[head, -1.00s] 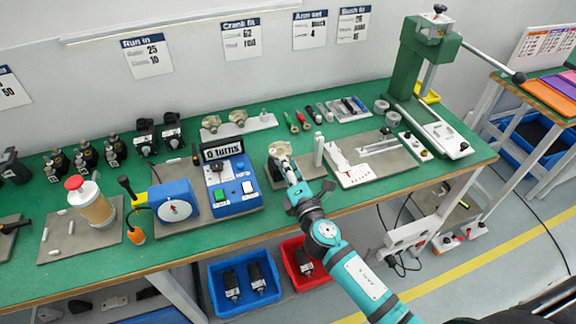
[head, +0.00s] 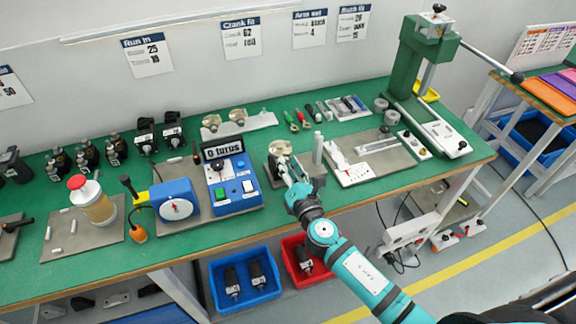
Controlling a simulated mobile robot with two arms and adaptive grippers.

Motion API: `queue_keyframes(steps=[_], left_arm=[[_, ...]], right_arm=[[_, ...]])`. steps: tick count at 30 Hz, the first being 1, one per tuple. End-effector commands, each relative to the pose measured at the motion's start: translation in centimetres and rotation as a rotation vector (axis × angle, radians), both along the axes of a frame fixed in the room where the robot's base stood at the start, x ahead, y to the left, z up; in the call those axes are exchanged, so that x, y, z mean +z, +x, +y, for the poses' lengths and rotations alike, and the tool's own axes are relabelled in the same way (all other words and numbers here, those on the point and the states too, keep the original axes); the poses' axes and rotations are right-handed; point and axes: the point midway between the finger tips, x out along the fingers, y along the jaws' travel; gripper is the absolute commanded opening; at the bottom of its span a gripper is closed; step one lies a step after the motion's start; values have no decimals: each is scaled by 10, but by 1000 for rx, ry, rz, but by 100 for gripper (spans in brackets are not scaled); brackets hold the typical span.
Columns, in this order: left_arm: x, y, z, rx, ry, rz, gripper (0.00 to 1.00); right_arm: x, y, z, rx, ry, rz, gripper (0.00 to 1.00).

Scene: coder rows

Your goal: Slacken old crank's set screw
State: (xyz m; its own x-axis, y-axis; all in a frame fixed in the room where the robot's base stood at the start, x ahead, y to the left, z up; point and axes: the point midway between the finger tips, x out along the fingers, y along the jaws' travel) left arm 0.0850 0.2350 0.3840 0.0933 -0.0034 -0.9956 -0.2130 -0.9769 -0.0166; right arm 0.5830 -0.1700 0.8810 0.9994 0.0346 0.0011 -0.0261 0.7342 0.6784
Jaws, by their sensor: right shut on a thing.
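My right gripper (head: 291,182) reaches over the front edge of the green bench at the crank fixture. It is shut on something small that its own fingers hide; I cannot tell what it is. A pale metal crank part (head: 280,148) sits on the dark fixture just beyond the fingertips. The set screw is too small to make out. Several screwdrivers and hand tools (head: 304,119) lie on the bench behind the fixture. My left gripper is not in view.
A blue control box (head: 233,190) reading "0 turns" stands left of the fixture. A grey post (head: 318,148) and a white plate (head: 352,174) stand close on the right. A green lever press (head: 424,60) is at the far right. Blue (head: 218,302) and red (head: 290,268) bins sit below.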

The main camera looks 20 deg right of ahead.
Motion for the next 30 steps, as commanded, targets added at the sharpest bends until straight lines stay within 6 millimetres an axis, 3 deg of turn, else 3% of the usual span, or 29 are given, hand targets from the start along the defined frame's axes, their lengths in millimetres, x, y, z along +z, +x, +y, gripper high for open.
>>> queue_keyframes(steps=[7,8,13,23,30], left_arm=[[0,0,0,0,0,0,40],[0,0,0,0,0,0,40],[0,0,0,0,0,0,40],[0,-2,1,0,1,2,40],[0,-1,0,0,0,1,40]], right_arm=[[2,1,-1,-1,0,-4,0],[2,1,-1,-1,0,-4,22],[1,1,0,-1,1,-2,44],[0,-3,0,0,1,0,44],[-2,-43,-2,0,0,3,44]])
